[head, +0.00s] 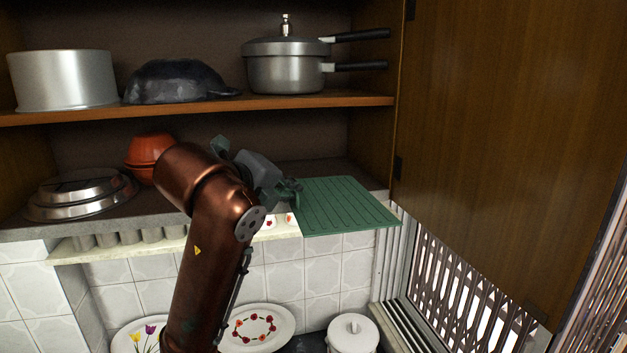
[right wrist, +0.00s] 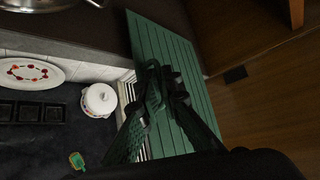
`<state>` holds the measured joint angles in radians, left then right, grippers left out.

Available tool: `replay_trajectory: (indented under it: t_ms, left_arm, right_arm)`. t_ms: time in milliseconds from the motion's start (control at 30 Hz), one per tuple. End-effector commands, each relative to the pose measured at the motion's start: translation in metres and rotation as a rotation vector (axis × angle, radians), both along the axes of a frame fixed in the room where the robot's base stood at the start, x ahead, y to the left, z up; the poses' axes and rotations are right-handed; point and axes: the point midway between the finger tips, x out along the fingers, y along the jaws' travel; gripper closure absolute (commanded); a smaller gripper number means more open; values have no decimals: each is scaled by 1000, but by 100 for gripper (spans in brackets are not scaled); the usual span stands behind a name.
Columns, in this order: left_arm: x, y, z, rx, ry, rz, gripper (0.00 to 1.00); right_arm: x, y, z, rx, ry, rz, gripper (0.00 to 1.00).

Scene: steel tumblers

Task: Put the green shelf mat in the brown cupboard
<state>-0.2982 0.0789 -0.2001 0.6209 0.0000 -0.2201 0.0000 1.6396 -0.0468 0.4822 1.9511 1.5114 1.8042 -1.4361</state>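The green shelf mat (head: 345,205) is a flat ribbed sheet at the right end of the brown cupboard's (head: 372,150) lower level. Its far part is over the grey bottom slab and its near part sticks out past the front edge. My right gripper (head: 292,190) is at the mat's left edge. In the right wrist view the fingers (right wrist: 160,88) are closed together at the edge of the mat (right wrist: 165,45), which extends beyond them. Whether the mat touches the slab cannot be told. My left gripper is not in view.
The cupboard door (head: 500,130) stands open at the right. A pressure cooker (head: 285,72), a silver pot (head: 65,80) and a dark bundle (head: 175,82) stand on the upper shelf. Orange bowls (head: 140,150) and steel lids (head: 80,195) are below. A white canister (head: 352,335) stands underneath.

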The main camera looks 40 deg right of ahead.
Motion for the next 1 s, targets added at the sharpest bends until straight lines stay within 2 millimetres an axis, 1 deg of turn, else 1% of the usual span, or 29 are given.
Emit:
replay_trajectory:
  t_ms: [167, 300, 500, 600, 867, 1000]
  left_arm:
    - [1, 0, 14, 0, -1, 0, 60]
    - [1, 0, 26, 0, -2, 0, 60]
    - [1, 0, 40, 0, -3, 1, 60]
    - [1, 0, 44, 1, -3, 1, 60]
    - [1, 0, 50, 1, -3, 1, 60]
    - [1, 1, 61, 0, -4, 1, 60]
  right_arm:
    - [28, -20, 3, -4, 5, -5, 100]
    - [58, -42, 4, -3, 5, -4, 100]
    - [94, -69, 4, -5, 5, -4, 100]
    - [105, -77, 3, -3, 3, -4, 100]
    - [119, -88, 2, -3, 3, -6, 100]
    - [138, -102, 3, -4, 5, -6, 100]
